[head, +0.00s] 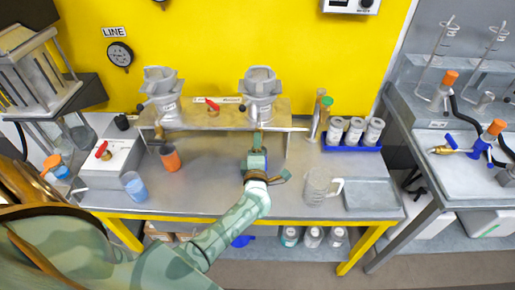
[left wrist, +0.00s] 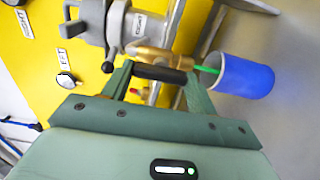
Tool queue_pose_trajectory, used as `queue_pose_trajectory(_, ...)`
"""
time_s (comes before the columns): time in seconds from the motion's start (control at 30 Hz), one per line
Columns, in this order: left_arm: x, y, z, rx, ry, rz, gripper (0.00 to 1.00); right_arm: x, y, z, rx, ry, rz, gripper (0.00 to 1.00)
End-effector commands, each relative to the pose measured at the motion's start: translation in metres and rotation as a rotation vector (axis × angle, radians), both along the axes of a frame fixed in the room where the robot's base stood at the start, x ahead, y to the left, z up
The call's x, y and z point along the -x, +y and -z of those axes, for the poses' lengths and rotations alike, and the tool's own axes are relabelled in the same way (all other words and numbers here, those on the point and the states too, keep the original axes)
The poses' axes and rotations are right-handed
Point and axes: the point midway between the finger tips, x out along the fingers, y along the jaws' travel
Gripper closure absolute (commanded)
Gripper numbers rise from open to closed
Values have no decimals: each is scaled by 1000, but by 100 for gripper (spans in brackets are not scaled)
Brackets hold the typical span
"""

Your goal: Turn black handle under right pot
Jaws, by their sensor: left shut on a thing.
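The right pot (head: 260,84) is a grey metal vessel on the stand in the head view; it also shows in the left wrist view (left wrist: 88,22). Below it is a brass valve (left wrist: 150,57) with a black handle (left wrist: 165,75). My left gripper (head: 257,150) reaches up under the right pot. In the left wrist view its two green fingers (left wrist: 158,79) are shut on the black handle, one at each end. A blue cup (left wrist: 245,77) is beside the valve outlet, with a thin green streak (left wrist: 207,69) between them. In the head view my gripper hides the handle. My right gripper is not in view.
The left pot (head: 162,86) stands on the same metal stand. An orange cup (head: 170,158) and a blue cup of liquid (head: 134,187) are left of my arm. A clear jug (head: 318,187) and a blue rack (head: 352,147) of jars are to the right.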

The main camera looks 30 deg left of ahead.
Motion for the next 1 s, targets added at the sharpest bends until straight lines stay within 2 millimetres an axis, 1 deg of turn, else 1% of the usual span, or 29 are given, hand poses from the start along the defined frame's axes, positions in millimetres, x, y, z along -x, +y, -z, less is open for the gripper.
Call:
queue_pose_trajectory(0.1, 1, -1, 3, 6, 4, 0, 65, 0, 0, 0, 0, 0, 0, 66)
queue_pose_trajectory(0.13, 1, -1, 3, 6, 4, 0, 36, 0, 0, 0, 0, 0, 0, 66)
queue_pose_trajectory(0.2, 1, -1, 3, 6, 4, 0, 20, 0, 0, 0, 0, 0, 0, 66)
queue_pose_trajectory(0.47, 1, 0, 1, 2, 2, 0, 20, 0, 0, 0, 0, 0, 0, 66)
queue_pose_trajectory(0.6, 9, -6, 0, 3, 3, 1, 20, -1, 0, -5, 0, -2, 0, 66)
queue_pose_trajectory(0.67, 18, -11, -1, 3, 4, 0, 20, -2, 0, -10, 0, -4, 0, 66)
queue_pose_trajectory(0.77, 38, -23, -2, 3, 4, 0, 20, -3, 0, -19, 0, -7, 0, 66)
queue_pose_trajectory(1.0, 95, -58, -1, 4, 5, 0, 20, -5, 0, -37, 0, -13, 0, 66)
